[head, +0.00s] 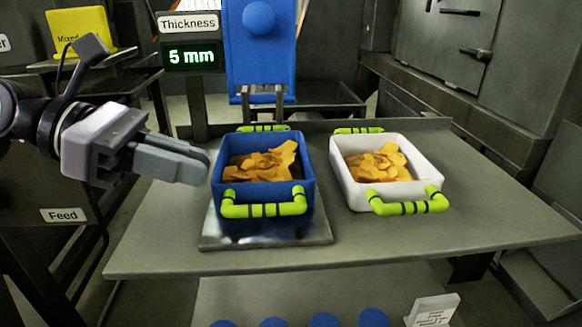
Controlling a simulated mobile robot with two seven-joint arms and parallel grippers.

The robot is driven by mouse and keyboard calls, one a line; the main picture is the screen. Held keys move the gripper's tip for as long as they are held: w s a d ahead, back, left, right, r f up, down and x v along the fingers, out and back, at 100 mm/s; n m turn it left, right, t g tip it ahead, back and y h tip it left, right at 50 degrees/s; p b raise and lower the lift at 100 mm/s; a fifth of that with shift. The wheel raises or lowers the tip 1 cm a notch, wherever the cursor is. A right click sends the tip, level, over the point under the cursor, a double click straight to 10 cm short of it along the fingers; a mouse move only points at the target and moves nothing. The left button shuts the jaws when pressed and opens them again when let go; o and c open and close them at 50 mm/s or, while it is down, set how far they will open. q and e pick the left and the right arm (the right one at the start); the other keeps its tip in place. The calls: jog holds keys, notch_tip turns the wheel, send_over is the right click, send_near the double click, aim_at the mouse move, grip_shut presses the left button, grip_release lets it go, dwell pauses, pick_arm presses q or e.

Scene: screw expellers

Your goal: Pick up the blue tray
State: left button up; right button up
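The blue tray (218,172) stands on a shiny metal plate on the table, left of the middle. It holds yellow-brown flakes (264,163) and has yellow-green handles with dark bands at its near (264,209) and far (263,128) ends. My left gripper (207,165) comes in from the left, with its fingertips close to the tray's left wall. Its fingers look closed together, with nothing seen between them. I cannot tell whether the tips touch the wall. My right gripper is not in view.
A white tray (352,189) with similar flakes and handles stands to the right on the grey table (480,210). A display (193,56) reading "5 mm" and a blue panel (262,60) stand behind. The table's right side is clear.

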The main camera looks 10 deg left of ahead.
aim_at(257, 183)
pick_arm(q)
jog(key=shift+w+d+f, duration=0.1)
jog(key=shift+w+d, duration=0.1)
jog(key=shift+d, duration=0.45)
jog(key=p+x, duration=0.1)
jog(key=x, duration=0.5)
jog(key=shift+d+f, duration=0.1)
jog(key=shift+d, duration=0.15)
jog(key=shift+c, duration=0.3)
grip_shut()
